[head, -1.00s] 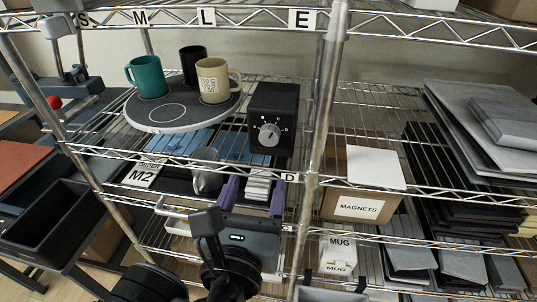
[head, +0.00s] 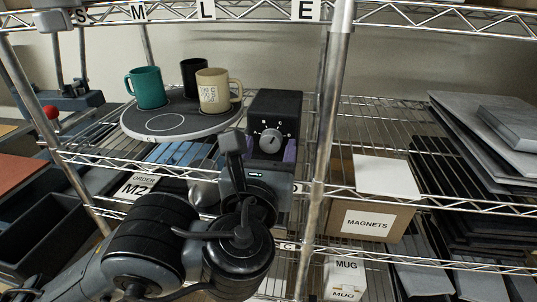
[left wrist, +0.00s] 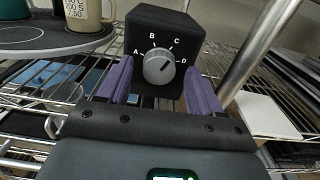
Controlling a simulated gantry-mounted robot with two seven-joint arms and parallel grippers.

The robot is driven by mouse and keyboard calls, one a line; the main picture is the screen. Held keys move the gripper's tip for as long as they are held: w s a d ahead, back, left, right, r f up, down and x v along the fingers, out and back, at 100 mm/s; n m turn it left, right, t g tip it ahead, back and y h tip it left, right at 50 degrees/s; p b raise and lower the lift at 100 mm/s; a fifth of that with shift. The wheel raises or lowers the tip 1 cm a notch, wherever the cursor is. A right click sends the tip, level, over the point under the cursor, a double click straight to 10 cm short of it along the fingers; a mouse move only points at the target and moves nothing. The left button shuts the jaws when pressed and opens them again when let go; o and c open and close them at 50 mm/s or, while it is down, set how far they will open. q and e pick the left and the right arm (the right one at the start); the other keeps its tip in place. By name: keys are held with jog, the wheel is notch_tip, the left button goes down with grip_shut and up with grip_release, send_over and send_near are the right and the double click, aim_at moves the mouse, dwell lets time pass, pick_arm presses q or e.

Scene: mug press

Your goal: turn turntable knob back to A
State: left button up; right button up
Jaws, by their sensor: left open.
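The black control box (head: 275,105) stands on the shelf, right of the turntable (head: 165,123). Its round grey knob (head: 271,141) faces me, with letters A to D around it; the knob is also clear in the left wrist view (left wrist: 159,67). Its pointer line seems to lean up and right, on the C–D side. My left gripper (head: 257,150) is open, with purple fingers on either side of the knob and a gap to it in the left wrist view. Whether the fingertips reach the knob's depth is hard to tell. My right gripper is out of view.
Teal (head: 150,90), black (head: 194,76) and beige (head: 212,92) mugs stand on the turntable. A shelf post (head: 328,110) rises just right of the box. A magnets box (head: 367,218) sits lower right. The wire shelf edge runs below the knob.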

pick_arm(q)
jog(key=shift+w, duration=0.45)
jog(key=c, duration=1.1)
jog(key=shift+o, duration=0.2)
